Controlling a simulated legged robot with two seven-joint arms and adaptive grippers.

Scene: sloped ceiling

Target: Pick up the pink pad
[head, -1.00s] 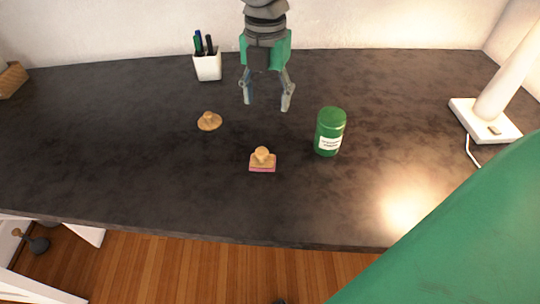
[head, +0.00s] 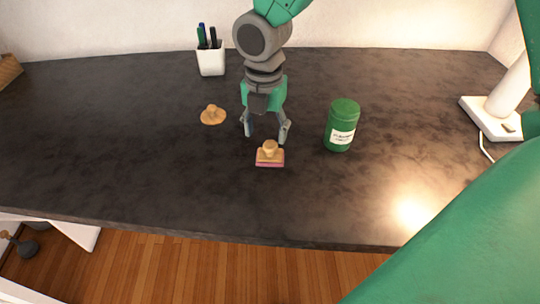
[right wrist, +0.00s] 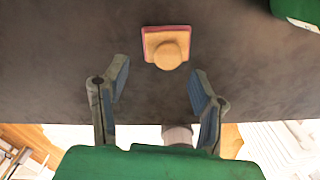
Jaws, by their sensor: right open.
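The pink pad (head: 270,164) is the pink base of a small block with a wooden top and a round wooden knob, resting on the dark desk. In the right wrist view the pad (right wrist: 146,44) shows its pink edge, with the knob facing the camera, beyond and between the fingertips. My right gripper (head: 265,138) is open and empty, just behind and above the pad in the head view. Its spread fingers also show in the right wrist view (right wrist: 159,75), apart from the pad. My left gripper is not in view.
A green jar (head: 341,126) stands right of the pad. A round wooden knobbed piece (head: 213,115) lies to the left. A white pen cup (head: 211,61) stands at the back, and a white lamp base (head: 490,118) at the right. The desk's front left is clear.

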